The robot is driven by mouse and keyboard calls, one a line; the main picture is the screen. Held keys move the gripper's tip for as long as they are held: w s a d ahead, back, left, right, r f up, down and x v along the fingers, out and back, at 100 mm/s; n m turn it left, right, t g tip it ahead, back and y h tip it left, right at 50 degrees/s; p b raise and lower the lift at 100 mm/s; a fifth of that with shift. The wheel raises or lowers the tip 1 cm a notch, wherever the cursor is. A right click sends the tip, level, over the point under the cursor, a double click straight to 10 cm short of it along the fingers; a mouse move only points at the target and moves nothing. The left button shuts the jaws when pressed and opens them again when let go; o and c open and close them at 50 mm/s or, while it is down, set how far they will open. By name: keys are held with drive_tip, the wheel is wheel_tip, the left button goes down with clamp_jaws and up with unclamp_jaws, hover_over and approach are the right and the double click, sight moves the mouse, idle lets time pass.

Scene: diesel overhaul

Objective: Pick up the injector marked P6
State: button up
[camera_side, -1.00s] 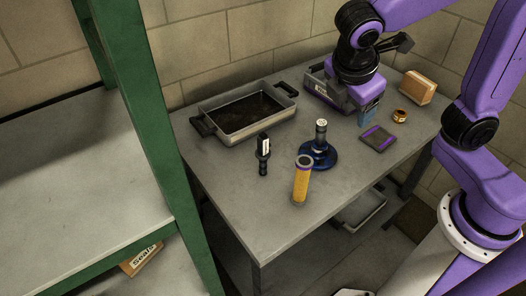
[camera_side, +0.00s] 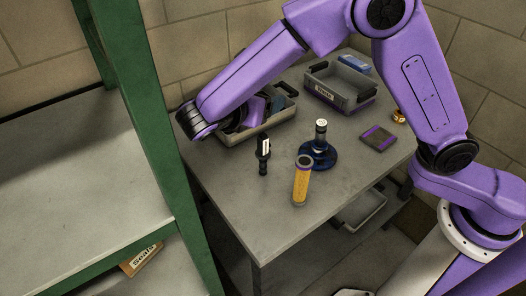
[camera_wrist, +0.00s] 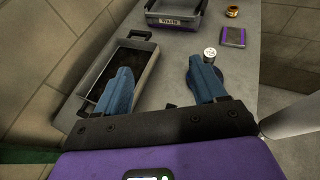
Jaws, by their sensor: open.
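A dark upright injector with a white label (camera_side: 263,153) stands on the table in front of the drain pan; its marking is too small to read. A dark piece at the lower middle of the wrist view may be its top, mostly hidden by my gripper.
A grey pan (camera_side: 271,130) with dark contents lies at the back left. A yellow cylinder (camera_side: 301,183) stands near the front edge. A grey bin labelled Waste (camera_side: 338,91), a dark purple-edged pad (camera_side: 378,138) and a brass ring (camera_side: 398,116) are to the right. A green shelf (camera_side: 150,130) stands left.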

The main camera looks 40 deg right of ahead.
sight(261, 150)
wheel_tip(261, 150, down, 15)
drive_tip(key=shift+d+r, duration=0.1)
wheel_tip(261, 150, down, 3)
drive_tip(key=shift+d+f, duration=0.15)
drive_tip(key=shift+f, duration=0.05)
drive_tip(key=shift+w+d+f, duration=0.15)
drive_tip(key=shift+w+d, duration=0.15)
drive_tip(key=shift+d, duration=0.25)
drive_tip(key=shift+w+d+f, duration=0.25)
drive_tip(key=shift+d, duration=0.3)
drive_tip(key=c, duration=1.3)
drive_tip(key=shift+r, duration=0.15)
